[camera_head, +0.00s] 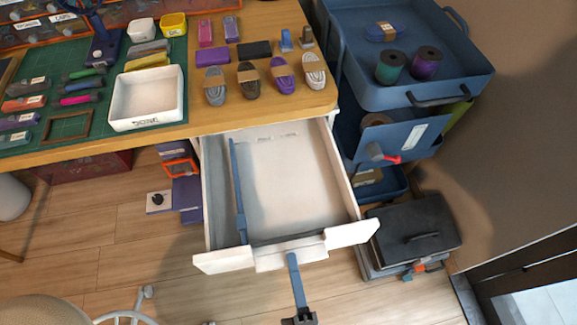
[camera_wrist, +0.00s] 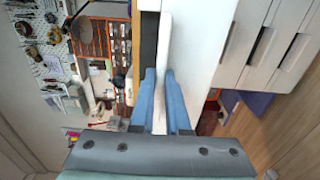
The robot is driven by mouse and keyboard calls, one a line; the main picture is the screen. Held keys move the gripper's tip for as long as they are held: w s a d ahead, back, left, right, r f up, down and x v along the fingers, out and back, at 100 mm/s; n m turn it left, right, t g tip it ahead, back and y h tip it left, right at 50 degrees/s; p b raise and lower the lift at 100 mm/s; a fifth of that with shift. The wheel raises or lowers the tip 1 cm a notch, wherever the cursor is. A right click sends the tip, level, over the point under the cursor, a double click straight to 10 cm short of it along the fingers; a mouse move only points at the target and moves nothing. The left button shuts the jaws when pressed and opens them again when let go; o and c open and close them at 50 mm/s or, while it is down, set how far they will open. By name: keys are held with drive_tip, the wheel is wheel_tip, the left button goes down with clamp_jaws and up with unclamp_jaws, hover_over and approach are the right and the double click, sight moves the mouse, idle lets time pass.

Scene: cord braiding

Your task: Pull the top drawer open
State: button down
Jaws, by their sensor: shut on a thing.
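The white top drawer (camera_head: 292,185) stands pulled far out from under the wooden desk (camera_head: 300,110). Its inside shows, with a blue strip (camera_head: 238,190) along the left side and an otherwise bare floor. The drawer's white front (camera_head: 225,260) has a lower middle part. My gripper (camera_head: 292,260) is at that middle part, with one blue finger visible in the head view. In the wrist view, both blue fingers of my gripper (camera_wrist: 160,80) are shut on a thin white edge (camera_wrist: 162,50), which is the drawer front.
A blue cart (camera_head: 400,95) with spools stands close on the drawer's right. A dark case (camera_head: 418,240) lies on the floor right of the drawer front. A white tray (camera_head: 124,123) and several cord bundles lie on the desk. The wooden floor (camera_head: 120,235) at left is mostly clear.

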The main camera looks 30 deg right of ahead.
drive_tip(key=shift+s+a, duration=0.15)
drive_tip(key=shift+s, duration=0.35)
drive_tip(key=c, duration=0.9)
unclamp_jaws()
drive_tip(key=v, duration=1.3)
drive_tip(key=shift+p, duration=0.4)
